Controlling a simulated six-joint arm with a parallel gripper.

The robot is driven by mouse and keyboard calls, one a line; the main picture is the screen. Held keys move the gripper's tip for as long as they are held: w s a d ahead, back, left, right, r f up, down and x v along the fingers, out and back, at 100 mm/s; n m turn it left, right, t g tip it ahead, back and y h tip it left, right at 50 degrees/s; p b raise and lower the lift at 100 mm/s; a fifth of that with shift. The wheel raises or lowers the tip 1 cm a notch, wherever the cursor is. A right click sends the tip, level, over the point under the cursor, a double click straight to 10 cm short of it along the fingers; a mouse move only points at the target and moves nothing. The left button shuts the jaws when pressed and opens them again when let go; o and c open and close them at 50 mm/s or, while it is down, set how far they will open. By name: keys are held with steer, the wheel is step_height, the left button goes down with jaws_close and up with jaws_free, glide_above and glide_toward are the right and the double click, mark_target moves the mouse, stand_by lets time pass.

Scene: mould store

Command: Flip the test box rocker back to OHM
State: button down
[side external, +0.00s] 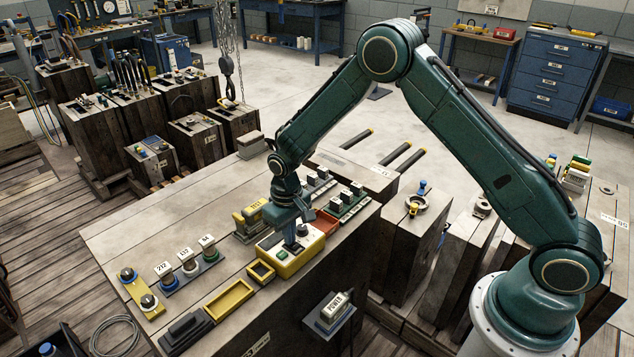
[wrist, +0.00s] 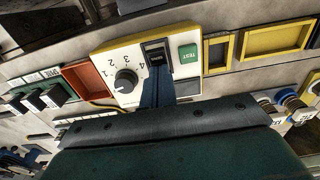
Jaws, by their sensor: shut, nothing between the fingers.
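The test box (side external: 290,266) is a yellow case with a cream top, near the front edge of the wooden bench. In the wrist view its face (wrist: 130,66) carries a black dial (wrist: 125,81) numbered 1 to 4, a dark rocker (wrist: 155,50) and a green TEST button (wrist: 188,53). My gripper (side external: 292,246) is shut and empty, pointing down at the box top. In the wrist view its blue fingers (wrist: 156,72) end at the rocker's near edge and hide part of it. I cannot tell whether they touch. No OHM marking is readable, and the rocker's tilt is unclear.
An orange-red tray (wrist: 88,82) lies beside the box, with dark blocks (wrist: 42,97) beyond it. Empty yellow trays (side external: 229,300) stand on the other side. A POWER box (side external: 331,309) is mounted below the bench edge.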

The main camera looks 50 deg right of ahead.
steer(key=shift+r, duration=0.2)
step_height(320, 180, up, 7)
steer(key=shift+f, duration=0.2)
stand_by(0.7)
steer(key=shift+r, duration=0.1)
steer(key=s+d+r+t, duration=0.1)
steer(key=s+d+r, duration=0.1)
steer(key=s+r, duration=0.6)
steer(key=s+d+r+t, duration=0.2)
steer(key=s+r, duration=0.2)
steer(key=r, duration=0.7)
steer(key=s+d+r+t, duration=0.1)
steer(key=s+r, duration=0.1)
steer(key=s, duration=0.7)
steer(key=s+d+r+t, duration=0.1)
steer(key=s+r, duration=0.2)
steer(key=s, duration=0.7)
steer(key=shift+t, duration=0.3)
